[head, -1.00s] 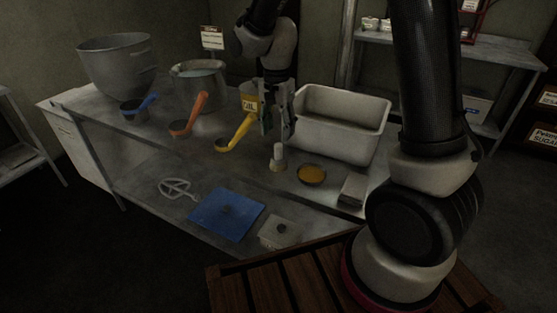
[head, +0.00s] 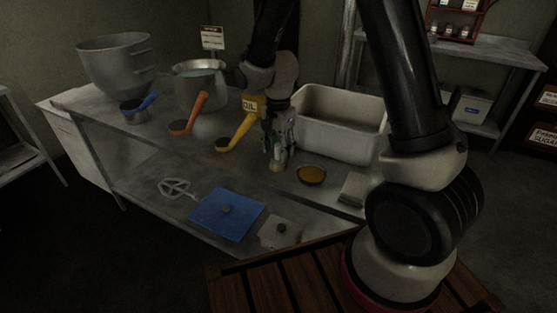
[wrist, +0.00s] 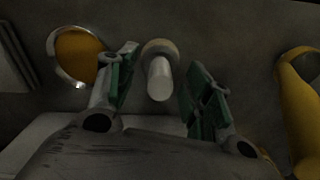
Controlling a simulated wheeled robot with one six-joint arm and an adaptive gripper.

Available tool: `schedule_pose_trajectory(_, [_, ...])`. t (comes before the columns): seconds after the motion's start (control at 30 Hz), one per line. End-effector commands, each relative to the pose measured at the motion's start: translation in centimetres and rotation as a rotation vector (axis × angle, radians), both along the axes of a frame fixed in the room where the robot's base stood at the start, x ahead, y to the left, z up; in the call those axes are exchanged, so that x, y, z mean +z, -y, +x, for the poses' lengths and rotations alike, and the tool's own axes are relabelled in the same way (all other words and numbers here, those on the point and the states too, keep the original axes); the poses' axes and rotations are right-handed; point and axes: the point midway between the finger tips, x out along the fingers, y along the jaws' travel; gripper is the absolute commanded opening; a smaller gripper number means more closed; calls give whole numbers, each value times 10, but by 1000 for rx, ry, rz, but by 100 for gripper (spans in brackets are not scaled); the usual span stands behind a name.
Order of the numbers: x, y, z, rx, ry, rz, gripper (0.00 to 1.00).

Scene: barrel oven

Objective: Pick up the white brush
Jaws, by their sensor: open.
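The white brush (wrist: 159,80) stands upright on the table, its pale handle pointing up toward the wrist camera and its round base below. In the wrist view it lies between the two green-padded fingers of my gripper (wrist: 159,88), with a gap on both sides. In the head view my gripper (head: 278,146) points down over the brush, and only the brush's tan base (head: 277,166) shows below the fingers. My gripper is open and holds nothing.
A bowl of orange-yellow contents (head: 312,174) sits right of the brush. A large white tub (head: 345,146) stands behind it. A blue sheet (head: 227,214) lies in front.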

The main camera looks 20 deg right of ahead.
Motion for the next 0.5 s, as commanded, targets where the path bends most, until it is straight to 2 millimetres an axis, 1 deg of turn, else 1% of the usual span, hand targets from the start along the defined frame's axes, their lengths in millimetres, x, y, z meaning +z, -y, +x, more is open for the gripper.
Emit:
schedule_pose_trajectory(0.07, [0,0,0,0,0,0,51])
schedule_pose_trajectory(0.1, [0,0,0,0,0,0,44])
schedule_pose_trajectory(0.17, [0,0,0,0,0,0,33])
schedule_pose_trajectory(0.2, [0,0,0,1,0,0,25])
schedule_pose_trajectory(0.33, [0,0,0,1,0,0,2])
schedule_pose_trajectory(0.37, [0,0,0,1,0,0,0])
schedule_pose_trajectory(0.5, [0,0,0,1,0,0,0])
